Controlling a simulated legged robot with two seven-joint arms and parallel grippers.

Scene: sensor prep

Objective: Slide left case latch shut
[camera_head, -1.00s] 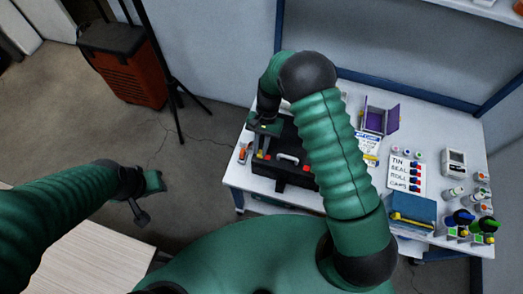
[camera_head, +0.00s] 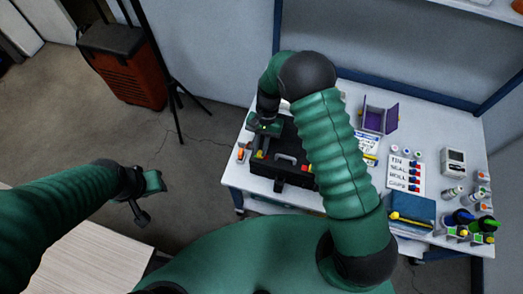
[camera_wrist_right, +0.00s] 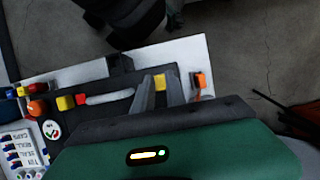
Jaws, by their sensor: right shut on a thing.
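The black case (camera_head: 270,170) lies on the white table with its handle (camera_head: 287,158) on the side nearest me. My right gripper (camera_head: 260,146) reaches down to the left end of the case. In the right wrist view, its fingers (camera_wrist_right: 160,92) are on either side of the yellow left case latch (camera_wrist_right: 160,81) and hold it. The right latch (camera_wrist_right: 72,102), yellow and red, shows past the handle in that view, clear of the gripper. My left gripper (camera_head: 141,214) hangs away from the table at the left; its jaw opening is unclear.
An orange-topped item (camera_head: 241,153) stands just left of the case. A purple box (camera_head: 375,119), a lettered card (camera_head: 404,174), a blue box (camera_head: 411,212) and several bottles occupy the table's right part. An orange-and-black unit (camera_head: 127,70) stands on the floor.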

